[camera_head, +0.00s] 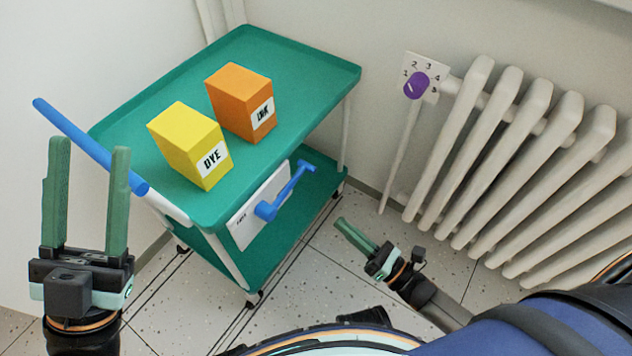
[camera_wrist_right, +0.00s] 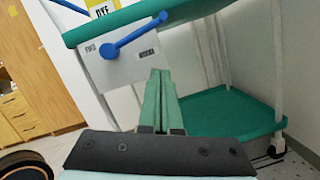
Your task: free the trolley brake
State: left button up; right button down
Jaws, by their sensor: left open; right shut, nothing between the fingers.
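The green trolley (camera_head: 310,75) has a white plate (camera_head: 245,228) on its side with a blue brake lever (camera_head: 288,188). In the right wrist view the lever (camera_wrist_right: 135,35) slants up and right from its pivot, between two small labels on the plate (camera_wrist_right: 115,70); the left one seems to read FREE, the right is hard to read. My right gripper (camera_head: 341,224) is shut and empty, apart from the lever; its fingertips (camera_wrist_right: 157,76) show below it. My left gripper (camera_head: 89,146) is open at the blue push handle (camera_head: 60,116); I cannot tell whether they touch.
A yellow DYE box (camera_head: 180,140) and an orange INK box (camera_head: 232,95) stand on the trolley top. A white radiator (camera_head: 500,150) with a purple dial (camera_head: 417,86) stands at the right.

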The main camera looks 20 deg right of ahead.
aim_at(288, 191)
jog(key=w+a+r, duration=0.4)
jog(key=w+r, duration=0.2)
jog(key=w, duration=0.3)
jog(key=shift+w+b, duration=0.15)
jog(key=shift+b, duration=0.3)
